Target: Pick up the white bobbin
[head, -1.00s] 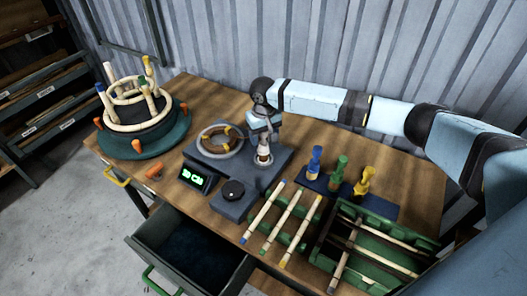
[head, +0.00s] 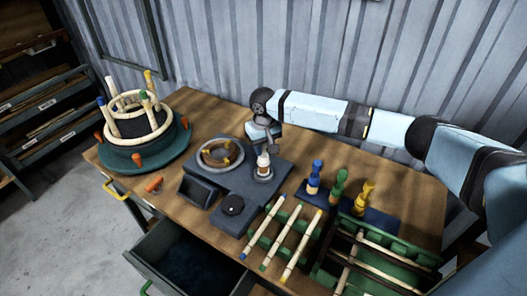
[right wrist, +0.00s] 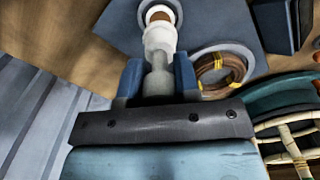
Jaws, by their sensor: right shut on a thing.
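The white bobbin (head: 263,161) stands upright over a round grey disc on the dark grey station, with a brown band near its lower end. In the right wrist view the white bobbin (right wrist: 160,38) points away from my palm. My right gripper (head: 270,146) comes down on it from above. In the right wrist view my right gripper (right wrist: 157,78) has its two blue fingers shut on the bobbin's narrow, shaded grey top end. I cannot tell whether its foot touches the disc. My left gripper is not in view.
A coil ring (head: 220,153) lies left of the bobbin. Blue (head: 315,176), green (head: 338,186) and yellow (head: 363,196) pieces stand to the right. Rods lie on a green rack (head: 262,240) in front. A round basket frame (head: 140,130) stands at the left. A drawer (head: 150,250) is open.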

